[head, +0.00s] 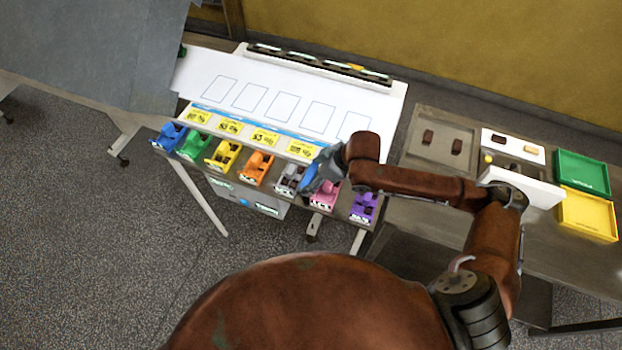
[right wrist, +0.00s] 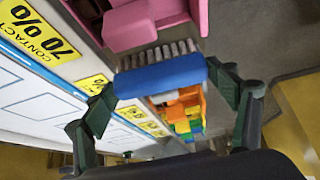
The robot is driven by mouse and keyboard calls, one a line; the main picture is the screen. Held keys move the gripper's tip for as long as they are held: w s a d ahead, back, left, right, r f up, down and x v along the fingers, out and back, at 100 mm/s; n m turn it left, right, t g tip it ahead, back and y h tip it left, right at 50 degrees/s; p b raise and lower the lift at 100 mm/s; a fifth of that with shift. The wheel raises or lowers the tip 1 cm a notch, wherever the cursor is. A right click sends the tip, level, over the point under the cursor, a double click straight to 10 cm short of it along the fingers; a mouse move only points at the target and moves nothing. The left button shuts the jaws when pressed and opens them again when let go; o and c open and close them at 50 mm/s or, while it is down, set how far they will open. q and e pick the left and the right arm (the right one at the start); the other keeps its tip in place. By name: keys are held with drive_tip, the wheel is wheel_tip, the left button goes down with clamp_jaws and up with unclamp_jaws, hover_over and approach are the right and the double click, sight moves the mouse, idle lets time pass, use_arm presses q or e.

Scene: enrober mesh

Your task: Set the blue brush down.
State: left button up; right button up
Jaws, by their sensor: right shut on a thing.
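The blue brush (right wrist: 160,75) is between the fingers of my right gripper (right wrist: 168,82) in the right wrist view. Its grey bristles point up in that picture, towards a pink bin (right wrist: 140,22). My right gripper (head: 322,172) is shut on the brush. In the head view it hangs over the front row of bins, near the grey bin (head: 289,180) and the pink bin. The brush is hard to make out there against the gripper. I cannot tell whether it touches anything below. My left gripper is not in view.
Blue (head: 170,136), green, yellow, orange and purple (head: 364,207) bins line the table's front edge. Behind them lies a white board (head: 215,83) with outlined rectangles. At right are a tray (head: 415,150) with two brown pieces, a green tray (head: 580,172) and a yellow tray (head: 588,213).

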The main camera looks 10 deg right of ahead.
sight(313, 180)
drive_tip(key=shift+s+f, duration=0.1)
drive_tip(key=shift+f, duration=1.2)
drive_tip(key=shift+d+f, duration=0.1)
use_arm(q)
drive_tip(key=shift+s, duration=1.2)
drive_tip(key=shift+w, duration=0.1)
use_arm(e)
drive_tip(key=shift+f, duration=0.1)
drive_tip(key=o, duration=0.8)
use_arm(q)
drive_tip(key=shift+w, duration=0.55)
use_arm(e)
drive_tip(key=o, duration=0.4)
